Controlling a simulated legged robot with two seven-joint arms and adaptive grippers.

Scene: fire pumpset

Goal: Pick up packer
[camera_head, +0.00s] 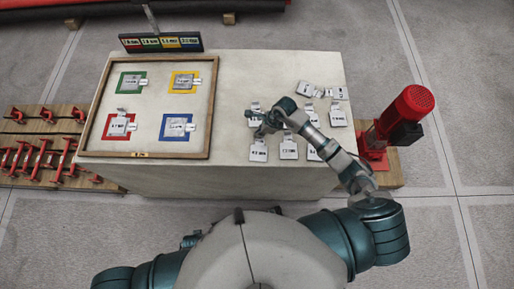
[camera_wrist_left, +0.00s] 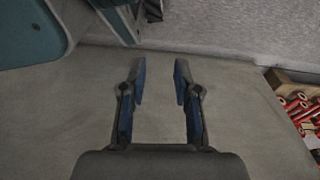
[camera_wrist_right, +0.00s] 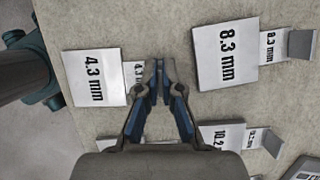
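Several packers, flat pale plates with printed sizes and narrow tabs, lie on the right half of the table (camera_head: 228,180). The 4.3 mm packer (camera_wrist_right: 92,78) lies in the near row, and also shows in the head view (camera_head: 258,152). My right gripper (camera_wrist_right: 161,70) reaches in over its tab, fingers closed to a narrow gap with the tab's end between them. The fingers hide that end. The 8.3 mm packer (camera_wrist_right: 224,55) and 10.2 mm packer (camera_wrist_right: 222,135) lie close by. My left gripper (camera_wrist_left: 160,68) is open and empty.
A wood-framed board (camera_head: 147,148) on the left holds red, green, yellow and blue squares, each with a packer. A coloured sign (camera_head: 161,43) stands behind. A red motor (camera_head: 405,113) stands right of the table. Red parts (camera_head: 35,158) lie on pallets at left.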

